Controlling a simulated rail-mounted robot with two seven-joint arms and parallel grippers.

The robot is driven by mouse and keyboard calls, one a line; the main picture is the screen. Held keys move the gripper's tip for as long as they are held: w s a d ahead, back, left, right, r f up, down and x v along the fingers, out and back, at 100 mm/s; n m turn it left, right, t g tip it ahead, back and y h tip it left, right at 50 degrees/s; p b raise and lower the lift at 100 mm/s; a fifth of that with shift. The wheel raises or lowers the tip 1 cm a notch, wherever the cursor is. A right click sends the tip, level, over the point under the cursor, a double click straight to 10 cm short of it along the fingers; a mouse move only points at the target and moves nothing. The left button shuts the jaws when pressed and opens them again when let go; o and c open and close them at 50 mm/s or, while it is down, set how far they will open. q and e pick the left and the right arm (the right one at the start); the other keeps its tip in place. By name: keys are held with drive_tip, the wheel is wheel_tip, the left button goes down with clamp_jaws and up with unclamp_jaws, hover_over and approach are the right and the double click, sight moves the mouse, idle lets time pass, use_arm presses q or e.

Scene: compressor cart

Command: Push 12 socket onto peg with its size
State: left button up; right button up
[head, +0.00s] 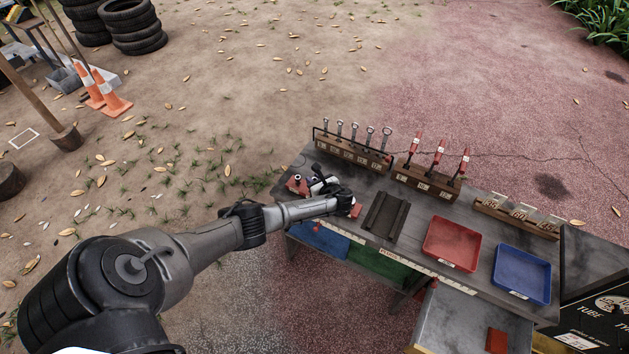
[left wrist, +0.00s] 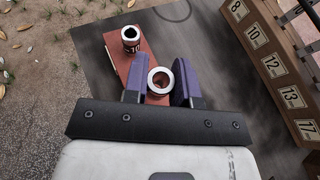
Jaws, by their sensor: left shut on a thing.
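My left gripper (head: 328,187) is over the left end of the bench in the head view, its fingers largely hidden by the wrist. In the left wrist view my left gripper (left wrist: 160,84) is shut on a silver ring-shaped socket (left wrist: 160,80), seen from its open end. The socket's size mark is not visible. It appears over a red socket rail (left wrist: 146,50); I cannot tell whether it touches a peg. Another socket (left wrist: 130,39), its dark band apparently marked 10, stands upright at the rail's far end. The rail's end (head: 355,211) shows beside the gripper. My right gripper is not in view.
A wooden wrench rack (head: 352,150) with labels including 8, 10, 13 and 17 stands behind; it shows at right in the wrist view (left wrist: 275,65). A screwdriver block (head: 425,180), dark grooved tray (head: 386,215), red tray (head: 451,243) and blue tray (head: 522,273) lie rightward.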

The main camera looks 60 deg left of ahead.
idle(0.3)
use_arm(q)
drive_tip(key=shift+p, duration=0.4)
idle(0.5)
idle(0.6)
drive_tip(key=shift+f+b, duration=0.35)
drive_tip(key=shift+f, duration=0.3)
idle(0.3)
drive_tip(key=o, duration=1)
drive_tip(key=shift+p+v, duration=2.1)
drive_tip(key=shift+v, duration=4.75)
